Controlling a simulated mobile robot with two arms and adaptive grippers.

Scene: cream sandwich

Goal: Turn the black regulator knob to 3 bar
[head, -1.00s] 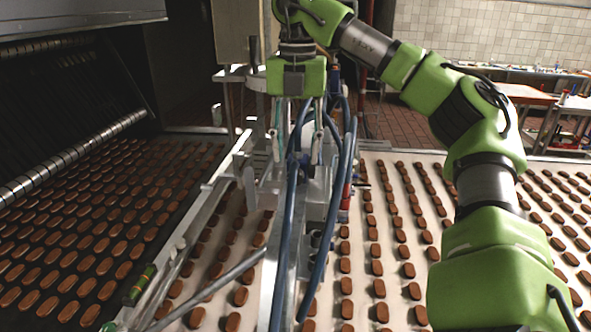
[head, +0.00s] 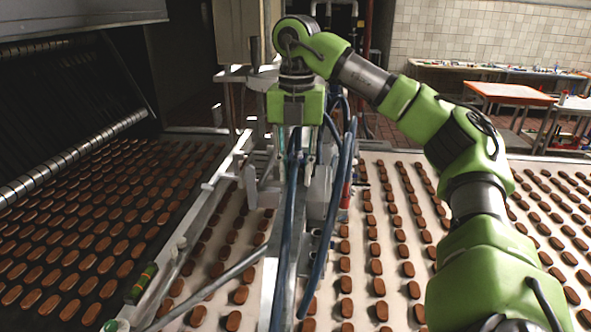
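My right gripper (head: 296,158) points straight down over the machine frame in the centre of the head view. Its two fingers show apart on either side of a blue hose that crosses in front. The fingertips reach down among the metal and pale fittings (head: 320,190), and I cannot make out what lies between them. The black regulator knob cannot be picked out; the gripper and hoses may cover it. No pressure reading is legible. My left gripper is not in view.
Blue hoses (head: 340,180) loop down close to the gripper. Rows of brown biscuits lie on a dark belt (head: 210,150) at left and a pale belt (head: 388,240) at right.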

